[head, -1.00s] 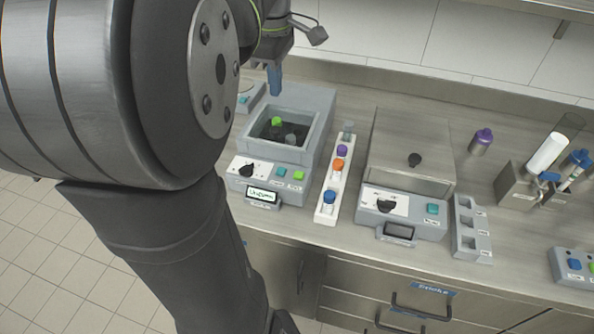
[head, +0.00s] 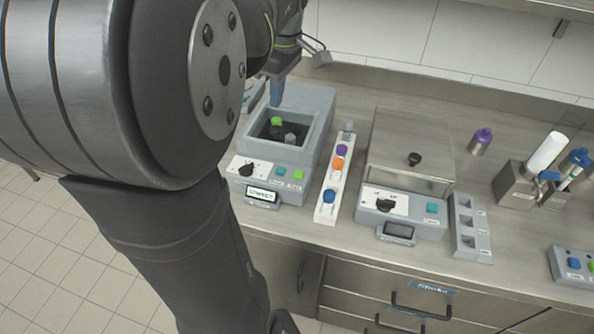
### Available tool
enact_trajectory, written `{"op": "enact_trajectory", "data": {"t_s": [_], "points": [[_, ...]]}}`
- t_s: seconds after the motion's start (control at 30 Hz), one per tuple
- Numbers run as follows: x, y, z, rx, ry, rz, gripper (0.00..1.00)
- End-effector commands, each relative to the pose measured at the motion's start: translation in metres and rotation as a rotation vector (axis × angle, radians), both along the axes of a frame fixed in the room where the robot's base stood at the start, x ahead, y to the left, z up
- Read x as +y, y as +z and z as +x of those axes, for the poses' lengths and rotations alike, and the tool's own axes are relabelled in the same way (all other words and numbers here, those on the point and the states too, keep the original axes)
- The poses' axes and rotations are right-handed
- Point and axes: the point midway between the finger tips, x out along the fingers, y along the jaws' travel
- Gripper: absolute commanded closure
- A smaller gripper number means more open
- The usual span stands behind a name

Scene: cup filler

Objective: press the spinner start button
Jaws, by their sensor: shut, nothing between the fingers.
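That machine's front has a black knob (head: 246,169), a teal button (head: 281,171), a green button (head: 297,174) and a lit display (head: 262,195). The gripper is behind and above these buttons, apart from them. A second machine to the right has a closed metal lid (head: 397,150), a black knob (head: 385,204) and a teal button (head: 432,208). Button labels are too small to read, so I cannot tell which is the start button.
A green-capped vial (head: 276,121) stands in the open chamber. A white rack (head: 325,214) with purple-, orange- and blue-capped vials stands between the machines. A grey empty holder (head: 464,227) is to the right. My arm covers the left side.

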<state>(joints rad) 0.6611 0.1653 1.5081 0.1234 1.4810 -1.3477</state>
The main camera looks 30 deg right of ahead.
Motion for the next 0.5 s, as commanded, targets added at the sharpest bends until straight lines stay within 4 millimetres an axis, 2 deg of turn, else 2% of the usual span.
{"op": "enact_trajectory", "data": {"t_s": [0.03, 0.2, 0.3, 0.5], "points": [[-0.002, -0.013, -0.005, -0.022, -0.06, 0.048, 1.0], [-0.006, -0.052, -0.015, -0.144, -0.333, 0.247, 1.0], [-0.012, -0.071, -0.022, -0.217, -0.516, 0.355, 1.0], [-0.026, -0.094, -0.034, -0.335, -0.839, 0.518, 1.0]]}}
